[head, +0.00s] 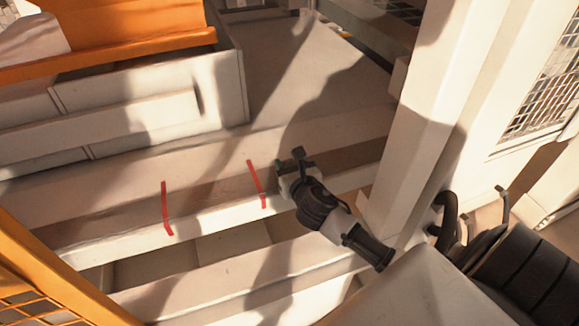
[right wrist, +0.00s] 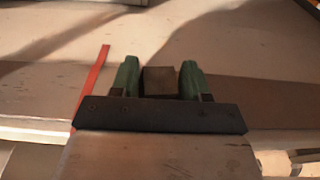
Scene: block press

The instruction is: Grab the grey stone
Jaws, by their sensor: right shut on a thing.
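The grey stone (right wrist: 160,81) is a small block that looks grey-brown. In the right wrist view it sits between the two green fingers of my right gripper (right wrist: 159,80), and the gripper is shut on it. In the head view my right gripper (head: 291,164) is over the pale ledge, just right of a red mark. The stone cannot be made out clearly there. Whether it still touches the surface under it, I cannot tell. My left gripper is not in view.
Two red marks, a left one (head: 166,208) and a right one (head: 256,184), cross the ledge (head: 110,232). A white post (head: 425,110) stands to the right of my gripper. An orange-topped unit (head: 130,38) is at the upper left. The ledge between the marks looks clear.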

